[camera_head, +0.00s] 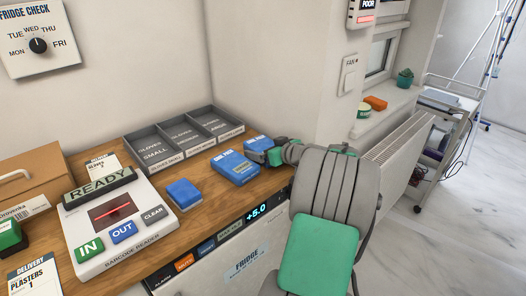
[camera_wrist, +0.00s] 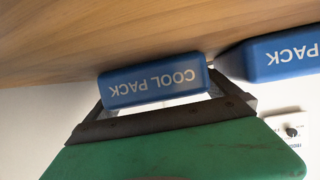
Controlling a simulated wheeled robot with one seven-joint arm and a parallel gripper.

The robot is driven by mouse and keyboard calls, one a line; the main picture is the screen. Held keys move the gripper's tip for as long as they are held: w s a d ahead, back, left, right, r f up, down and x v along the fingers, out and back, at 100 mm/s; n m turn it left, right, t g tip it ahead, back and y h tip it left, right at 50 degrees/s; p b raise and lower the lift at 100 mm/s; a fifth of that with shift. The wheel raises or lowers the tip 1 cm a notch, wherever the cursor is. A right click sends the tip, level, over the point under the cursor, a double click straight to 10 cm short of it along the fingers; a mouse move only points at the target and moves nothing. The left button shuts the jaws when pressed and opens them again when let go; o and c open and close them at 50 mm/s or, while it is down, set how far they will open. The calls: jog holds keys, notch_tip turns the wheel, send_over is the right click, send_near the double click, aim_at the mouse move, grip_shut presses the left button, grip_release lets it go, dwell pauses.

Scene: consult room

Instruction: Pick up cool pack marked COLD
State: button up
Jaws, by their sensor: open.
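Three blue packs stand in a row on the wooden counter: a plain-looking left one (camera_head: 184,194), a middle one (camera_head: 236,168) with a pale label, and a right one (camera_head: 256,144) with a pale label. I cannot read COLD on any of them. My gripper (camera_head: 270,156) is at the right pack, partly hiding it. In the wrist view my gripper (camera_wrist: 165,98) is open, its dark fingers at either side of a blue pack (camera_wrist: 155,83) lettered COOL PACK, upside down. Another pack (camera_wrist: 280,55) shows at right, close to one finger.
A grey three-part tray (camera_head: 185,138) stands behind the packs. A barcode reader (camera_head: 115,225) and a cardboard box (camera_head: 30,185) are at the left. The fridge front (camera_head: 245,260) drops below the counter edge. A radiator (camera_head: 400,150) is at the right.

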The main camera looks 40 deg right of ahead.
jog(key=shift+c, duration=0.3)
jog(key=c, duration=1.7)
jog(key=shift+r, duration=0.1)
jog(key=shift+r, duration=0.15)
